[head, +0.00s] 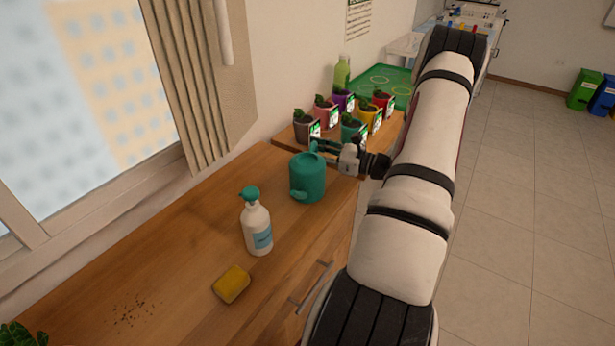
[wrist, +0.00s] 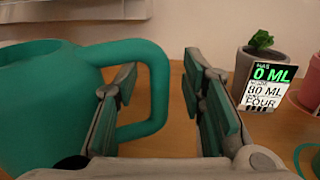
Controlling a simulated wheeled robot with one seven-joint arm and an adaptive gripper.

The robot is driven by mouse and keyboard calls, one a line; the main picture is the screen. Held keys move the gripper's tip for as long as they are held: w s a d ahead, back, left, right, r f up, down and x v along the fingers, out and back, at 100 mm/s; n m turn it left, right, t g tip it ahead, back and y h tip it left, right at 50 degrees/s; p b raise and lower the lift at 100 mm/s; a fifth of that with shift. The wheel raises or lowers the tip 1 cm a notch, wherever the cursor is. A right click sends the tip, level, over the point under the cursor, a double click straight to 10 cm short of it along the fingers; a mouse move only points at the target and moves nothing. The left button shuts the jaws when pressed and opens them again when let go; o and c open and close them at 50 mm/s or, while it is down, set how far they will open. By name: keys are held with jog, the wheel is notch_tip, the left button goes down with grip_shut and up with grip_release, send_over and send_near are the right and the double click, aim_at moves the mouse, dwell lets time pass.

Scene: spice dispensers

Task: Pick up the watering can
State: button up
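The teal watering can (head: 308,180) stands upright on the wooden counter (head: 190,235). In the wrist view the can (wrist: 35,110) fills the left side, and its looped handle (wrist: 158,95) reaches toward the middle. My gripper (head: 322,147) is at the can's upper far side in the head view. In the wrist view my gripper (wrist: 161,75) is open, with teal pads. The upright part of the handle shows between the two fingers, with a gap on each side. The left finger appears in the handle's loop. The fingertips are hard to make out in the head view.
A yellow sponge (head: 231,284) lies nearer. Several small potted plants with labels stand behind; a grey pot (wrist: 257,72) is right of my fingers. A window wall bounds the left.

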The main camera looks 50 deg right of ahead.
grip_shut()
jog(key=shift+r, duration=0.1)
